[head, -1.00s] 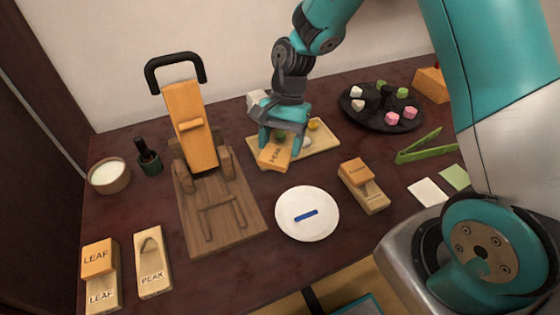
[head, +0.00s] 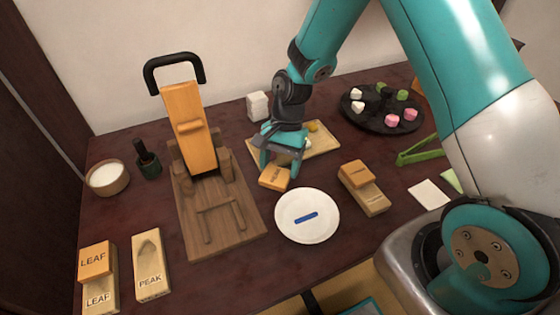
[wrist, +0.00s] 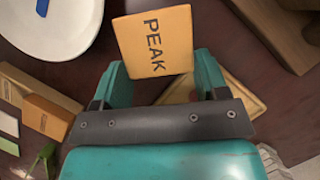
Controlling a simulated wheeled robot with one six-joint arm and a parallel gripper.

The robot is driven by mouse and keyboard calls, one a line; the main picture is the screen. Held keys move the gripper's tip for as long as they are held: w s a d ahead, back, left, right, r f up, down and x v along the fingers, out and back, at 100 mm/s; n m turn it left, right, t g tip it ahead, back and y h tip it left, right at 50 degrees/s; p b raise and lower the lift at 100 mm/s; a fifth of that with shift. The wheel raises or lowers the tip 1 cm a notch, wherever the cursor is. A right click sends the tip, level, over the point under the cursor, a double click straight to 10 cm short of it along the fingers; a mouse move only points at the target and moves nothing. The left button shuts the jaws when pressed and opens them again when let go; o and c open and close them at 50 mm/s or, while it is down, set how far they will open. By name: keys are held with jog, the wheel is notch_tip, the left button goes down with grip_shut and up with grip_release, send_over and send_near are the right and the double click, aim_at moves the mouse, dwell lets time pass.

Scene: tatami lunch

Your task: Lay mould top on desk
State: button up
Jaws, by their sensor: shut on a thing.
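The mould top is an orange-tan wooden block marked PEAK (head: 274,178). It also shows in the wrist view (wrist: 154,40), between the teal fingers. I cannot tell whether the block touches the desk. The dark red-brown desk (head: 130,208) lies under everything. The matching mould base marked PEAK (head: 150,264) lies at the front left with its carved hollow showing.
A white plate (head: 318,232) with a blue strip lies close by. A wooden press (head: 226,232) stands to the left. The tray (head: 328,142) is behind my gripper. A stacked mould (head: 368,200) sits to the right. The LEAF mould (head: 97,262) is at the far front left.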

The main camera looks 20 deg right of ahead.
jog(key=shift+f, duration=0.2)
jog(key=o, duration=0.9)
jog(key=p+v, duration=0.1)
jog(key=v, duration=1.2)
notch_tip(320, 180, up, 9)
jog(key=n+t, duration=0.2)
jog(key=n, duration=0.5)
send_over(282, 188)
jog(key=s+a+r+n, duration=0.1)
jog(key=s+r+n, duration=0.1)
jog(key=s+n, duration=0.2)
jog(key=s+a+r+n+t+y, duration=0.1)
jog(key=s+r+n, duration=0.1)
jog(key=s+n, duration=0.3)
jog(key=s, duration=0.4)
jog(key=shift+s+a, duration=0.15)
jog(key=shift+a, duration=0.1)
jog(key=shift+r, duration=0.1)
